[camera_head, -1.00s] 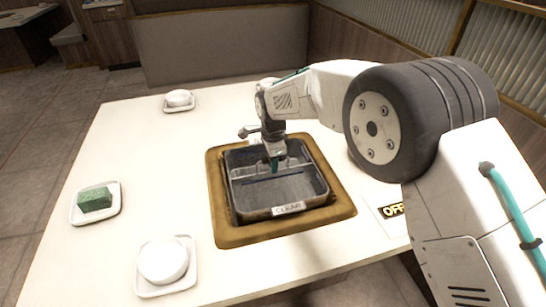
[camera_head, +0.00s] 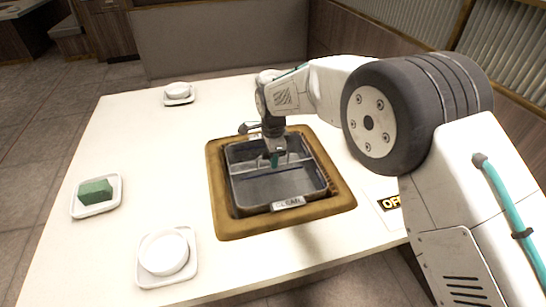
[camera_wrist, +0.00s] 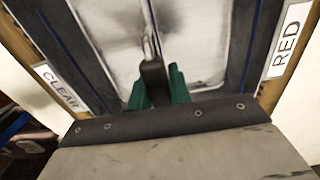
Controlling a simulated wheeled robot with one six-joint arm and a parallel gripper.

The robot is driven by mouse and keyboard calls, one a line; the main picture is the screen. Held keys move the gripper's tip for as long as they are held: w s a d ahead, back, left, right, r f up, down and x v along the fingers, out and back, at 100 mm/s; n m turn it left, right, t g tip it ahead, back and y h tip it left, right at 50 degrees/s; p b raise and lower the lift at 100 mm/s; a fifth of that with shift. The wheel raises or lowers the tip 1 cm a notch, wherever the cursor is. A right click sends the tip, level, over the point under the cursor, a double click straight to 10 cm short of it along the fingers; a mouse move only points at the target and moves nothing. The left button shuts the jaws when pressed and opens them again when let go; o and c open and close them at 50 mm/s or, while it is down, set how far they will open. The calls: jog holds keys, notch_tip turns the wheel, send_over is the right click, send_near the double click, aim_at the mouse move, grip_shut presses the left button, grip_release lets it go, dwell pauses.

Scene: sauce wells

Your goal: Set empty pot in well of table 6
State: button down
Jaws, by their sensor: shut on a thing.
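The empty pot (camera_head: 275,188) is a dark metal pan with a divider. It sits inside the wood-framed well (camera_head: 226,226) of the white table (camera_head: 120,150); whether it rests on the bottom is hidden. My gripper (camera_head: 274,160) is over the pot's middle, shut on its handle at the divider. In the wrist view, the green-tipped jaws (camera_wrist: 158,85) close around a dark bar above the pot's bare, smeared floor (camera_wrist: 193,40). A CLEAR label (camera_wrist: 60,88) shows at left and a RED label (camera_wrist: 287,42) at right.
A green block (camera_head: 95,191) lies on a plate at left. White dishes on plates stand at front left (camera_head: 164,252) and back left (camera_head: 178,89). A booth seat (camera_head: 220,45) stands behind the table.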

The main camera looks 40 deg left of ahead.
dwell(0.3)
jog(key=shift+c, duration=2)
grip_release()
jog(key=shift+f, duration=0.15)
jog(key=shift+r, duration=5.6)
